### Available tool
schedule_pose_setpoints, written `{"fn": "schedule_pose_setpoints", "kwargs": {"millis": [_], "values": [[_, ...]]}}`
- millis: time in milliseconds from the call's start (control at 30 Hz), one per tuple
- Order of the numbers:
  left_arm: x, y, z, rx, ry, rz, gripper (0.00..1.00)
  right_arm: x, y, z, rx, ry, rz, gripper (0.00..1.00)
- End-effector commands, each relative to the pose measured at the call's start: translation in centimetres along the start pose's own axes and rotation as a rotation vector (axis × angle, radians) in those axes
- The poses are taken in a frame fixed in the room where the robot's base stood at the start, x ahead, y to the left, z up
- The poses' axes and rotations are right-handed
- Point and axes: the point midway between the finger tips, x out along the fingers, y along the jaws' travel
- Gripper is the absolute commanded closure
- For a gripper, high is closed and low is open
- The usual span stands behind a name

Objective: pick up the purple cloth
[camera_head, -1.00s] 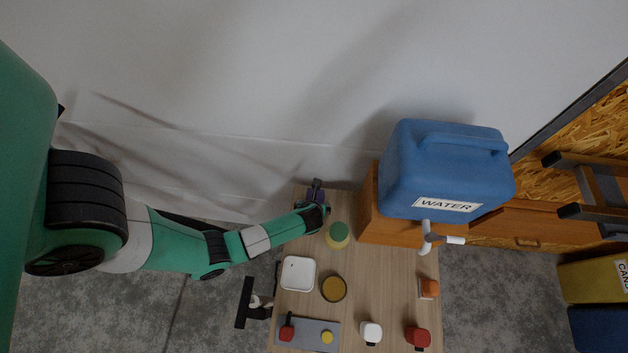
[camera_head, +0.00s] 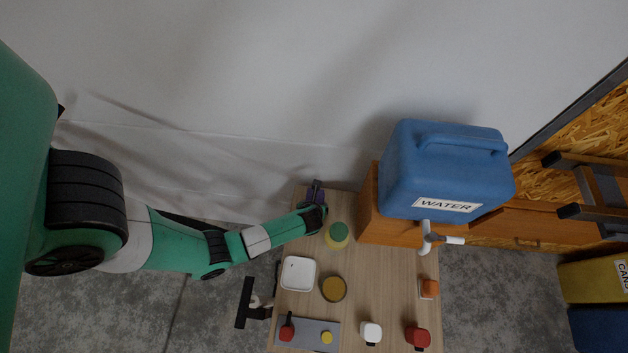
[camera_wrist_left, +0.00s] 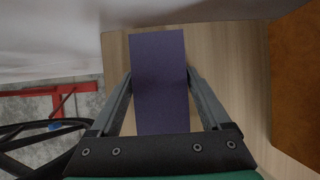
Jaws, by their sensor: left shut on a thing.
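The purple cloth (camera_wrist_left: 158,65) is a flat rectangle at the bench's end in the left wrist view. It lies between the two fingers of my left gripper (camera_wrist_left: 160,78), which is shut on it. In the head view the cloth is a small dark purple patch (camera_head: 317,186) by the left gripper (camera_head: 316,194) at the bench's far end. Whether the cloth touches the bench top cannot be told. My right gripper is not in view.
A jar with a green lid (camera_head: 338,234) stands close to the left gripper. A blue water container (camera_head: 445,170) sits on a wooden box (camera_head: 385,230) to the right. A white tray (camera_head: 298,273), an amber jar (camera_head: 333,288) and several small items are nearer the front.

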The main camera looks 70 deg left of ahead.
Motion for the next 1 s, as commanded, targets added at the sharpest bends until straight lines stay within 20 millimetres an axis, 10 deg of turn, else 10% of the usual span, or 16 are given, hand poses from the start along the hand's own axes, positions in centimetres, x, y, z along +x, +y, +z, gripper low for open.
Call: {"fn": "schedule_pose_setpoints", "kwargs": {"millis": [467, 767, 1000], "values": [[-1.3, -0.1, 0.8, -0.001, -0.002, -0.001, 0.76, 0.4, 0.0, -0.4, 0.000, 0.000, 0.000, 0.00], [-10.1, 1.0, 1.0, 0.006, -0.002, -0.006, 0.76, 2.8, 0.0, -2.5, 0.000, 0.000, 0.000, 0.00], [-15.9, 2.7, -3.1, 0.010, 0.000, -0.005, 0.76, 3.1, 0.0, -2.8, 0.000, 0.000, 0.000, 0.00]]}}
